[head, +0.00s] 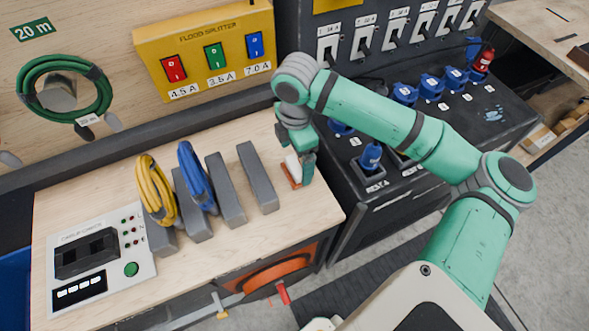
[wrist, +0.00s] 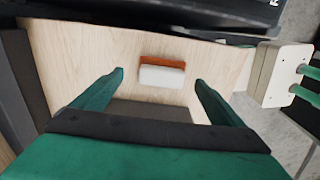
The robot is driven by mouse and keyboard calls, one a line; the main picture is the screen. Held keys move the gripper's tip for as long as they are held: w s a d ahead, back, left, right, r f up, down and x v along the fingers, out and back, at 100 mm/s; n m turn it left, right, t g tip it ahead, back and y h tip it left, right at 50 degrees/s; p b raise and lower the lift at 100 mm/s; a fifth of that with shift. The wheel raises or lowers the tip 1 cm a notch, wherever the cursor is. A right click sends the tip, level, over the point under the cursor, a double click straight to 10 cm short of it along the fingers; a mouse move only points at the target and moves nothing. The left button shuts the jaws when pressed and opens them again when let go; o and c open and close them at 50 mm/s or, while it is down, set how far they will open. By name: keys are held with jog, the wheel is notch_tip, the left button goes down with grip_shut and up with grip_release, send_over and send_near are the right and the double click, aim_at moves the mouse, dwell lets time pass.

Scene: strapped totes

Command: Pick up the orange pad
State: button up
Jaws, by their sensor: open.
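The orange pad (head: 291,176) lies on the wooden bench top near its right end, partly hidden by my gripper (head: 302,165). In the wrist view the orange pad (wrist: 165,62) shows as an orange strip along the far side of a white block-like part; I cannot tell whether the two are one piece. My gripper (wrist: 160,77) is open above it. One green finger is on each side, with bare wood between the fingers and the pad. Nothing is held.
Several grey dividers (head: 258,178) stand left of my gripper; a yellow coil (head: 156,190) and a blue coil (head: 197,177) hang on them. A yellow switch box (head: 205,55) is behind. A dark socket cabinet (head: 430,135) stands close on the right. Bare bench lies in front.

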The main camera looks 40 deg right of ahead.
aim_at(295, 166)
jog(key=f, duration=0.5)
jog(key=shift+s+a, duration=0.15)
jog(key=shift+a, duration=0.05)
jog(key=shift+c, duration=0.3)
jog(key=c, duration=1.1)
jog(key=shift+r, duration=0.1)
